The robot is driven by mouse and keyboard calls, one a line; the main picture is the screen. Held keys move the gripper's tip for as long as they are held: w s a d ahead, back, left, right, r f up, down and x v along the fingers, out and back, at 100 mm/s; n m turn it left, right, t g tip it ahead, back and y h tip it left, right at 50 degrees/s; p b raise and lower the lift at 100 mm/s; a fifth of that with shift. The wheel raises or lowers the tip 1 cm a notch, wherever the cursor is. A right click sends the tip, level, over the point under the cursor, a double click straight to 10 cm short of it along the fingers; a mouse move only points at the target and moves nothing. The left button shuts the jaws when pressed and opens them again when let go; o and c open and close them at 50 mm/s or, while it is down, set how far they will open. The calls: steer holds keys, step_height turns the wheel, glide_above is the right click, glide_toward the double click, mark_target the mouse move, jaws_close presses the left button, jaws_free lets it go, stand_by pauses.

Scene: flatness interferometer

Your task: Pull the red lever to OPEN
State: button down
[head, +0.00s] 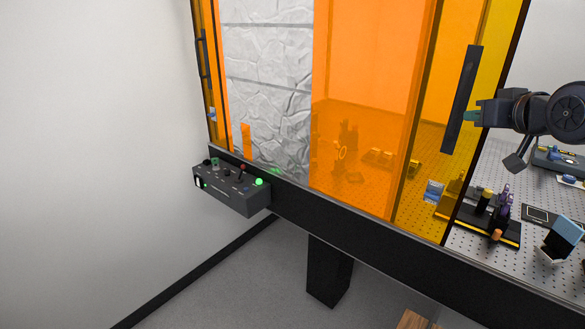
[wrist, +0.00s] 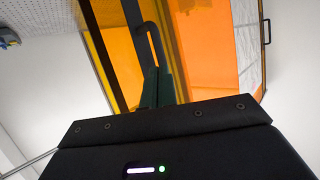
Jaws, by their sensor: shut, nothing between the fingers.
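A grey control box (head: 232,199) is fixed at the left end of the black bench front in the head view. A small lever with a red tip (head: 243,167) stands up from its top, among dark knobs. Its labels are too small to read. My gripper (head: 472,117) is far to the right of the box, at the dark vertical handle (head: 463,97) of the orange enclosure. Its green fingers are shut with nothing between them. In the wrist view the fingers (wrist: 157,82) point toward a black handle (wrist: 151,45). I cannot tell whether they touch it.
Orange panels (head: 365,110) enclose the bench, with crinkled silver sheet (head: 268,80) at the left. Optics parts (head: 487,213) stand on the perforated bench at the right. A green light (head: 259,182) glows on the box. Floor before the bench is mostly clear; a wooden piece (head: 411,320) shows below.

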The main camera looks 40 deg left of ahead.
steer(key=s+a+r+g+y, duration=0.1)
steer(key=s+a+r+y, duration=0.2)
steer(key=a, duration=0.6)
steer(key=s+a+r+g+y, duration=0.1)
steer(key=s+a+r+y, duration=0.15)
steer(key=a, duration=0.75)
steer(key=w+a+f+m+g, duration=0.1)
steer(key=w+a+f+m, duration=0.2)
steer(key=a, duration=0.7)
steer(key=w+a+f+m, duration=0.2)
steer(key=a, duration=0.8)
steer(key=w+a+f+m, duration=0.3)
steer(key=a+f+m, duration=0.1)
steer(key=a+f, duration=0.5)
steer(key=m, duration=0.7)
glide_toward(241, 173)
steer(key=w+d+r, duration=0.2)
steer(key=shift+w+t, duration=0.35)
steer(key=shift+t, duration=0.05)
steer(key=shift+x, duration=4.95)
